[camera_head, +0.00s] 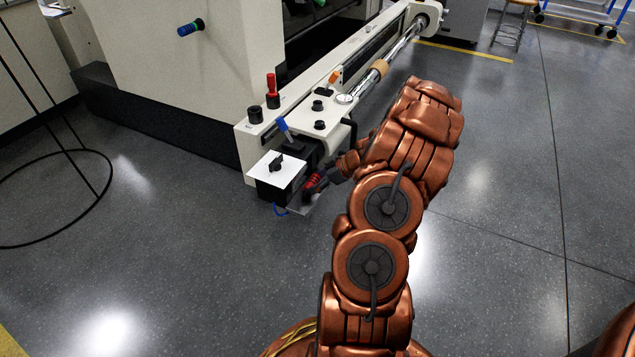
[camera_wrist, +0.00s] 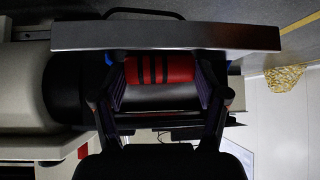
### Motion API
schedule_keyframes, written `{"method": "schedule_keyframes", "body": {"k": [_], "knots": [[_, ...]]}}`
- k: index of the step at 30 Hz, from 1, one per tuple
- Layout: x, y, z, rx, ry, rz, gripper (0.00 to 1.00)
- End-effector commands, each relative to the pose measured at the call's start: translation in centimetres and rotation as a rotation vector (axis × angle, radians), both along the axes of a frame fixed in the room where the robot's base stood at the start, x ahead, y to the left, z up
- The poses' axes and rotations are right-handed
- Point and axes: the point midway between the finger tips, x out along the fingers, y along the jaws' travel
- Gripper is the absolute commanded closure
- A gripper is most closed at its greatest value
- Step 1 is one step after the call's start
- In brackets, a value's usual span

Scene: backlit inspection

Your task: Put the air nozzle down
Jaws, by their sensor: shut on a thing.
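My gripper (camera_head: 322,181) is at the near end of the long cream machine, low beside its front corner. It is shut on a red cylindrical grip with black bands, which I take to be the air nozzle (camera_head: 313,184). In the wrist view the red grip (camera_wrist: 178,69) lies crosswise between my two fingers (camera_wrist: 160,85). A grey plate (camera_head: 301,205) lies just below and in front of the grip; its edge (camera_wrist: 165,37) spans the wrist view. I cannot tell whether the nozzle touches the plate. The nozzle's tip is hidden.
A blue-handled lever (camera_head: 284,127), black knobs (camera_head: 320,125) and a red-handled item (camera_head: 272,88) rise from the machine's end. The floor to the right is clear.

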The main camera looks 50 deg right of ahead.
Motion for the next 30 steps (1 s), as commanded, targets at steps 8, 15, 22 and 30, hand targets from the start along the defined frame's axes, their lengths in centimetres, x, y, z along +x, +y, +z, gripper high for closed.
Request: {"method": "schedule_keyframes", "body": {"k": [8,15,22,30], "knots": [[0.0,0.0,-0.1,-0.001,0.0,0.001,0.08],[0.0,0.0,-0.1,-0.001,0.0,0.001,0.01],[0.0,0.0,0.1,0.0,0.0,0.0,0.01],[-2.3,-1.1,3.1,-0.003,-0.004,-0.003,0.01]]}}
